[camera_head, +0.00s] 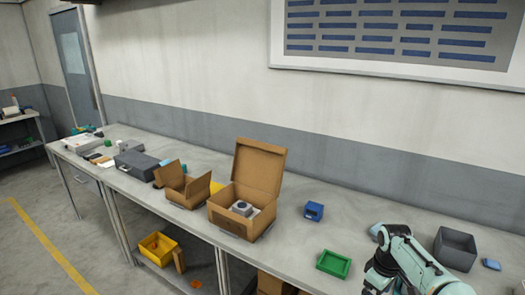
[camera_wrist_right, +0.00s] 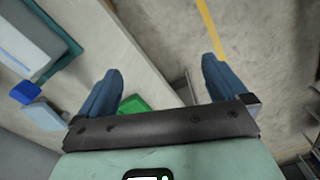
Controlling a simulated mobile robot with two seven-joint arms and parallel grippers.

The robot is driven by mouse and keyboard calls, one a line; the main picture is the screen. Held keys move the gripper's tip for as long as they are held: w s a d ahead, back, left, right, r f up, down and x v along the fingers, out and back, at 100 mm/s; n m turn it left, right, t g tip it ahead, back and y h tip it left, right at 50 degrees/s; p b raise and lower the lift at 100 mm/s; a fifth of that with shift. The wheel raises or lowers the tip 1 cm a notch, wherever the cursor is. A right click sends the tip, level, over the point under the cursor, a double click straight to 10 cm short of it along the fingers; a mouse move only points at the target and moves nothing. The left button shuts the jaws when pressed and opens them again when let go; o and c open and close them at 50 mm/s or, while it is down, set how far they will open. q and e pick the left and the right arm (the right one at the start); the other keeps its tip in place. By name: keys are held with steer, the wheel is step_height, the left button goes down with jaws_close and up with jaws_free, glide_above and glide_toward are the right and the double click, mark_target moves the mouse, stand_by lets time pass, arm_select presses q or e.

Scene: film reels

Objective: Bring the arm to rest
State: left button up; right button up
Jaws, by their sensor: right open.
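My right arm is at the bottom right of the head view, over the front of the bench. Its gripper is hard to make out there. In the right wrist view the right gripper (camera_wrist_right: 160,78) has its two blue fingers wide apart, with nothing between them. The floor and the bench edge show beyond the fingers. A green tray (camera_head: 334,263) lies on the bench to the left of the arm; part of it also shows in the right wrist view (camera_wrist_right: 133,103), beside a finger. My left gripper is not in view.
An open cardboard box (camera_head: 262,168) holds a grey object (camera_head: 241,208). A smaller open box (camera_head: 172,178) stands to its left. A blue block (camera_head: 314,211) lies behind the green tray. A grey bin (camera_head: 456,248) stands right of the arm. A yellow bin (camera_head: 157,248) sits on the lower shelf.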

steer(key=s+a+f+m+y, duration=0.1)
steer(key=s+a+f, duration=0.15)
steer(key=f, duration=0.55)
steer(key=s+a+f+m+y, duration=0.15)
steer(key=a+f, duration=0.25)
steer(key=f, duration=0.4)
steer(key=s+a+f+m, duration=0.1)
steer(key=s+a+f, duration=0.15)
steer(key=f, duration=0.45)
steer(key=s+a+f+m, duration=0.2)
steer(key=s+a+f, duration=0.1)
steer(key=s, duration=0.5)
steer(key=s+a+f+m+y, duration=0.1)
steer(key=s+a+f+m, duration=0.2)
steer(key=s+f, duration=0.2)
steer(key=s+a+f+m, duration=0.2)
steer(key=s+a+f, duration=0.2)
steer(key=s, duration=0.7)
steer(key=shift+s+m, duration=0.35)
